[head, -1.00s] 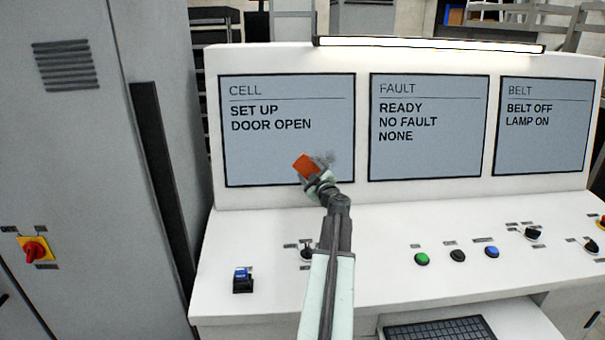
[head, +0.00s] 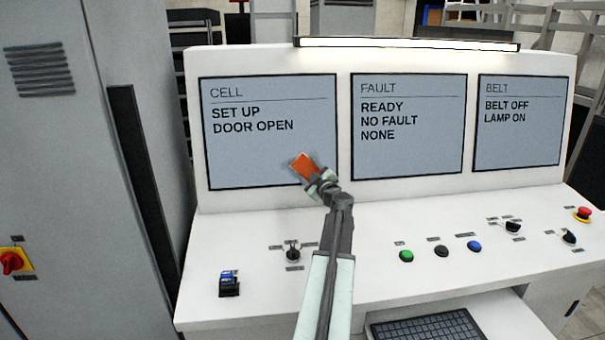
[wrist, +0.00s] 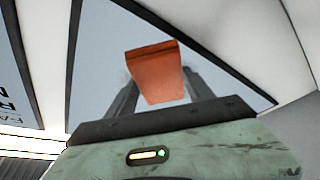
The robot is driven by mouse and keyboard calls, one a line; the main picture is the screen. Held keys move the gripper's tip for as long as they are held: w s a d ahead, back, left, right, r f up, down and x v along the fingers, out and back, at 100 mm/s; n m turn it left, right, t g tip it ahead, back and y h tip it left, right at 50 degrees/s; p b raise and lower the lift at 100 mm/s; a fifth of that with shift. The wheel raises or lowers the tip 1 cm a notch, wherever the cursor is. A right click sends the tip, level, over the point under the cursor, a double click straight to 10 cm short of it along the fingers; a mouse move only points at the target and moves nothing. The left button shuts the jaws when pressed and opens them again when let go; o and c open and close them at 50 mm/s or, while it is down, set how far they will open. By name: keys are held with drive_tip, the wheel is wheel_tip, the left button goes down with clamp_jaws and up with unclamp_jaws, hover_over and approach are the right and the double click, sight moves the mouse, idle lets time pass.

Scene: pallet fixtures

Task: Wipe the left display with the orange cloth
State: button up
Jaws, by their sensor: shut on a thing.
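The left display (head: 240,155), headed CELL, is a pale grey-blue screen on the console, reading SET UP and DOOR OPEN. My gripper (head: 313,176) is shut on the orange cloth (head: 304,165), in front of the display's lower right part. In the wrist view the cloth (wrist: 155,72) sits between my dark fingers (wrist: 153,98), with the display (wrist: 100,60) behind it. A faint grey smudge shows beside the cloth. The cloth looks at or very close to the glass; I cannot tell if it touches. The glass behind the cloth and gripper is hidden.
The FAULT display (head: 408,155) and BELT display (head: 520,145) stand to the right. A lamp bar (head: 407,44) runs above. A grey cabinet (head: 55,150) stands at left.

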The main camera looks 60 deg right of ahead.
sight(280, 161)
drive_tip(key=s+d, duration=0.1)
drive_tip(key=s, duration=0.1)
drive_tip(key=s+d, duration=0.2)
drive_tip(key=shift+s+d, duration=0.15)
drive_tip(key=shift+s, duration=0.15)
idle(0.4)
drive_tip(key=shift+w+a, duration=1.5)
drive_tip(key=shift+w, duration=0.6)
drive_tip(key=shift+w+a, duration=1.5)
drive_tip(key=shift+w, duration=0.55)
drive_tip(key=shift+w+a, duration=1.5)
drive_tip(key=shift+w, duration=0.6)
drive_tip(key=shift+w+d+r+p, duration=0.1)
drive_tip(key=shift+d+r+p, duration=0.1)
drive_tip(key=shift+r+p, duration=0.5)
drive_tip(key=shift+w+d+r+p, duration=0.1)
drive_tip(key=shift+d+r+p, duration=0.05)
drive_tip(key=shift+r+p, duration=0.55)
drive_tip(key=shift+f, duration=0.1)
drive_tip(key=shift+s+d, duration=0.1)
